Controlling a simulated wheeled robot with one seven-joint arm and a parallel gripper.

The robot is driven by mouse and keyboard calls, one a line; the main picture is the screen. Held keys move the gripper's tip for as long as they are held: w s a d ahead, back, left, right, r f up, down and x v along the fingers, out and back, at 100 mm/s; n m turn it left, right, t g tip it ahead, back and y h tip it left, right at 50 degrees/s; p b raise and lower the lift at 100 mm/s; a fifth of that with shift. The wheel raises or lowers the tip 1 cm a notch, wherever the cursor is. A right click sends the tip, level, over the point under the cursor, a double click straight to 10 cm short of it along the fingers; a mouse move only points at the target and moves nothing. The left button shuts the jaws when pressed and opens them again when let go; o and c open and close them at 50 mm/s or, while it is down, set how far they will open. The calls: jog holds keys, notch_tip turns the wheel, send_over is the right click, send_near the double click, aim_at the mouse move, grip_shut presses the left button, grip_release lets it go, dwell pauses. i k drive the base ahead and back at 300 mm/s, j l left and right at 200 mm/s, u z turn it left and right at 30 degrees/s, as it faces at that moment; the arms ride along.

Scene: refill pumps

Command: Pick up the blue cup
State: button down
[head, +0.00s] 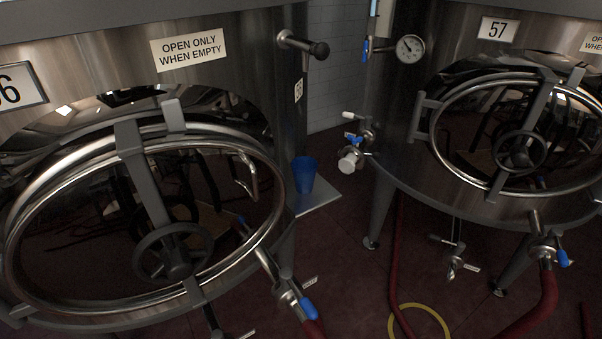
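A blue cup (304,174) stands upright on a light grey shelf or plate (318,198) between the two steel tanks, near the middle of the head view. The left tank's curved side is close to the cup's left edge. My gripper is not in view, so its place relative to the cup cannot be seen.
A steel tank (250,70) with a round hatch and handwheel (173,252) fills the left. Another tank (400,150), marked 57, stands right. Valves with blue handles (308,308) stick out low. Red hoses (398,260) and a yellow ring (420,306) lie on the dark red floor.

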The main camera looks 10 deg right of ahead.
aim_at(304, 168)
jog(key=i+j+z, duration=0.1)
jog(key=i+z, duration=0.25)
jog(key=i+j+z, duration=0.1)
jog(key=z, duration=0.25)
jog(key=i+j+z, duration=0.35)
jog(key=k+l, duration=0.1)
